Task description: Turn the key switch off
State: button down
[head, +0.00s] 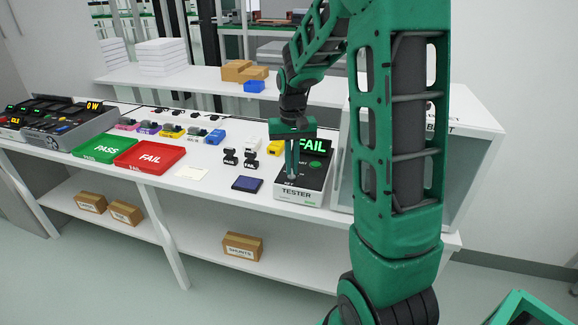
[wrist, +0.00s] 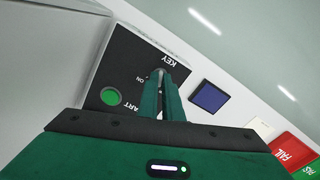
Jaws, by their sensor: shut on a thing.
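The tester (head: 302,197) is a white box with a dark sloped top on the right part of the bench, with a display reading FAIL (head: 312,146) in green. My gripper (head: 291,176) points down at the key end of its top, fingers close together. In the wrist view my gripper (wrist: 162,76) is shut on the key switch (wrist: 160,71), beside the KEY and ON labels. The fingers hide most of the key, so I cannot tell its exact angle. A green START button (wrist: 111,96) sits to the left in the wrist view.
A dark blue pad (head: 247,184) lies left of the tester; it also shows in the wrist view (wrist: 209,96). Black PASS and FAIL stamps (head: 249,161), a red FAIL tray (head: 150,156) and a green PASS tray (head: 107,148) stand further left. A glass-sided cabinet (head: 462,170) is close on the right.

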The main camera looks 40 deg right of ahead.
jog(key=shift+w+r+n, duration=0.1)
jog(key=shift+w+n, duration=0.05)
jog(key=shift+n, duration=0.7)
jog(key=shift+w+r+n, duration=0.1)
jog(key=shift+n, duration=0.75)
jog(key=c, duration=2)
grip_release()
jog(key=shift+c, duration=0.2)
jog(key=shift+o, duration=0.6)
jog(key=shift+s+f, duration=0.1)
jog(key=shift+f, duration=0.05)
notch_tip(320, 180, up, 11)
jog(key=shift+f, duration=0.15)
